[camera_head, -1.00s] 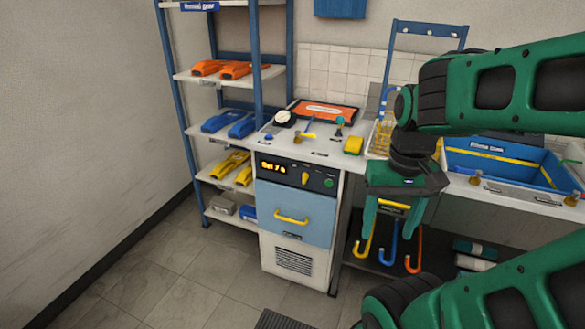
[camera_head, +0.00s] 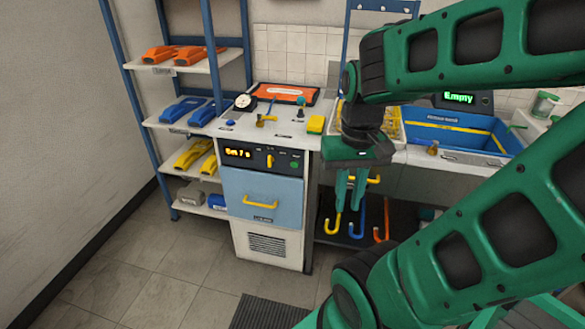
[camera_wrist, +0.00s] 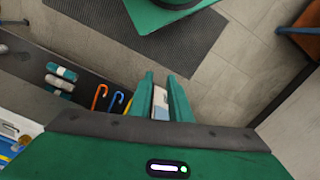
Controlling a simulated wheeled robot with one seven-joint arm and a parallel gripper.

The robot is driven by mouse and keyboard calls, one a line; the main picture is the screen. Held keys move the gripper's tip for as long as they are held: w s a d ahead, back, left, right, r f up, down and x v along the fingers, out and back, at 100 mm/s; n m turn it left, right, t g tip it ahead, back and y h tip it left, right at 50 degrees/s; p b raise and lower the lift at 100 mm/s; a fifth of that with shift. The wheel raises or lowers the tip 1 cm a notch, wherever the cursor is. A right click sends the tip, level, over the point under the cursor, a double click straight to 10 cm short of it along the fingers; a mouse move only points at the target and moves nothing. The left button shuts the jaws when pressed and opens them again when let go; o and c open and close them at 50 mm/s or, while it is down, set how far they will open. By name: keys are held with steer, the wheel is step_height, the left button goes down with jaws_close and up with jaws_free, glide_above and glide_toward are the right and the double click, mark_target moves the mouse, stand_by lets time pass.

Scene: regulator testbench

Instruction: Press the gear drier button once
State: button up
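The gear drier (camera_head: 262,195) is the cabinet under the counter, with a lit orange display, a yellow knob (camera_head: 269,160) and a blue drawer front. Its round green button (camera_head: 294,164) is at the right end of the black panel and is not covered. My gripper (camera_head: 348,208) hangs fingers down to the right of the drier, apart from the button. In the wrist view my gripper (camera_wrist: 160,76) shows two green fingers with a narrow gap and nothing held. A strip of blue and white shows between them.
A blue shelf rack (camera_head: 160,122) stands left. A blue sink (camera_head: 455,128) is at the right. The floor before the drier is clear, with a dark mat (camera_head: 268,312).

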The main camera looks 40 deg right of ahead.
jaws_close()
stand_by(1.4)
